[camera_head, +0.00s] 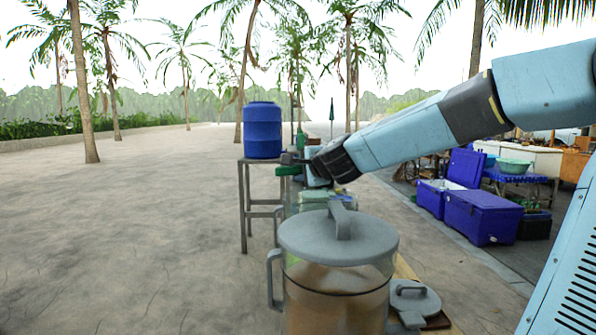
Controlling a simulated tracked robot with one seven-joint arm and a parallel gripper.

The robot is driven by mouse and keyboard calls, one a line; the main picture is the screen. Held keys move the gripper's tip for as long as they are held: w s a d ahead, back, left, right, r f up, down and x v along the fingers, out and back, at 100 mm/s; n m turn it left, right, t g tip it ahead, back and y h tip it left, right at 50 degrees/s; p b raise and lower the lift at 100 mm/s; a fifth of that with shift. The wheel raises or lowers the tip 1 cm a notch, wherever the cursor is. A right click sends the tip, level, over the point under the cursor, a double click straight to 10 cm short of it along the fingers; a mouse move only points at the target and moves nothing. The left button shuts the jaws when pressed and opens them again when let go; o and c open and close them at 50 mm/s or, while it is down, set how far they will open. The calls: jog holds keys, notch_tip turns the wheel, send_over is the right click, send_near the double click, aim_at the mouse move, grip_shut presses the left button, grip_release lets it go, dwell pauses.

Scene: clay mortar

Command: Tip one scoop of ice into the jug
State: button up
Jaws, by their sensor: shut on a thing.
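A large clear jug (335,303) with a grey lid (337,238) and a grey side handle stands close in front, holding something brownish. I cannot tell whether it is the task's jug. My arm reaches in from the right, and my gripper (292,159) is beyond and above this jug, slightly to its left. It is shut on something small. A small green thing (288,171) shows right at the fingertips and seems to be what it holds; I cannot tell whether it is the scoop. No ice can be made out.
Clear and greenish containers (318,198) stand behind the jug, partly hidden. A small grey lidded pot (415,300) is at its right. A blue barrel (262,130) stands on a tall metal stand (246,205). Blue coolers (482,216) are at right. Open sand lies left.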

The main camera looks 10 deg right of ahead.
jog(key=shift+s+a+t, duration=0.1)
jog(key=shift+t, duration=0.3)
jog(key=shift+s+t, duration=0.1)
jog(key=shift+t, duration=0.3)
dwell(0.7)
jog(key=shift+r, duration=0.1)
jog(key=shift+s+a+r+y, duration=0.1)
jog(key=shift+s+r+y, duration=0.05)
jog(key=shift+r, duration=0.35)
jog(key=shift+s+r+y, duration=0.1)
jog(key=shift+r+y, duration=0.05)
jog(key=shift+r, duration=0.3)
jog(key=shift+a+r+n+g, duration=0.25)
jog(key=shift+r+n+g, duration=0.1)
jog(key=shift+g, duration=0.35)
